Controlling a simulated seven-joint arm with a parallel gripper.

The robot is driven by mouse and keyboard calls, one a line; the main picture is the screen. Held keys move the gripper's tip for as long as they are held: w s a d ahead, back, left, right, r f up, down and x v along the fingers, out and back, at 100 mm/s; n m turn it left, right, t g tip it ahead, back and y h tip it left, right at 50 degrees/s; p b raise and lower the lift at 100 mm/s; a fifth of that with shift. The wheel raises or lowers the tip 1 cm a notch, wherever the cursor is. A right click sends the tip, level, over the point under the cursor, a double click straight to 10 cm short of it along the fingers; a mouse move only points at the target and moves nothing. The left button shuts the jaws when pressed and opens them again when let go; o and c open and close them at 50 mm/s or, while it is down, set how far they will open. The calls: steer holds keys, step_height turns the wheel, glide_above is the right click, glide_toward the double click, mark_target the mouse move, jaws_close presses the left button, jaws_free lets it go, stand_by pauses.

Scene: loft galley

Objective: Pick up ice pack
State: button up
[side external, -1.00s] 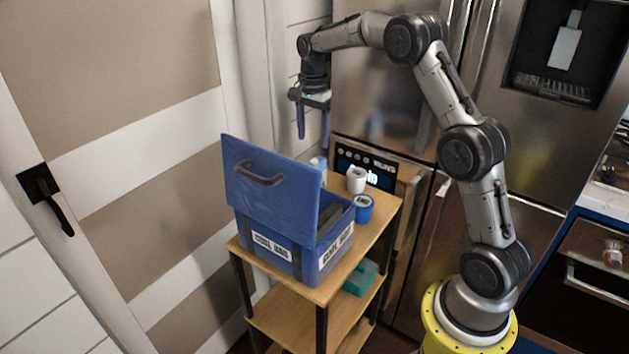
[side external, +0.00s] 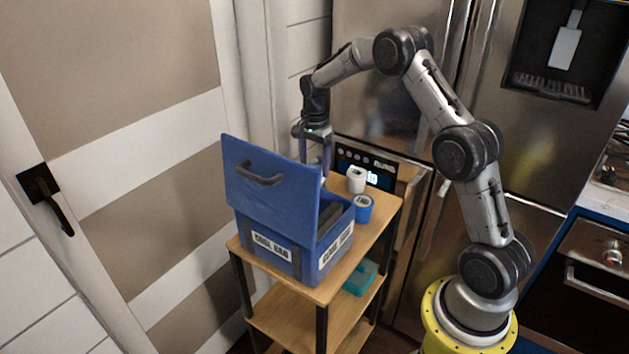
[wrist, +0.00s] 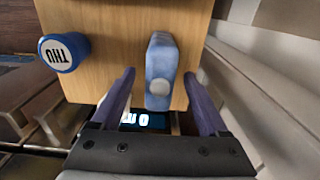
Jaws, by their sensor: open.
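The ice pack (wrist: 161,65) is a pale blue slab with a lighter round spot at its near end. It stands on the wooden top of a small shelf unit in the wrist view. My gripper (wrist: 158,85) is open, with one purple finger on each side of the ice pack's near end and gaps visible between. In the side view my gripper (side external: 315,158) points down behind the raised lid of a blue cool bag. There the lid and fingers hide most of the ice pack and the fingertips.
The open blue cool bag (side external: 275,262) fills the near part of the wooden top (side external: 378,226). A teal item (side external: 360,279) lies on the lower shelf. A wall is close behind.

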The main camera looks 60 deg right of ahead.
jaws_close()
steer(key=shift+r, duration=0.1)
stand_by(1.2)
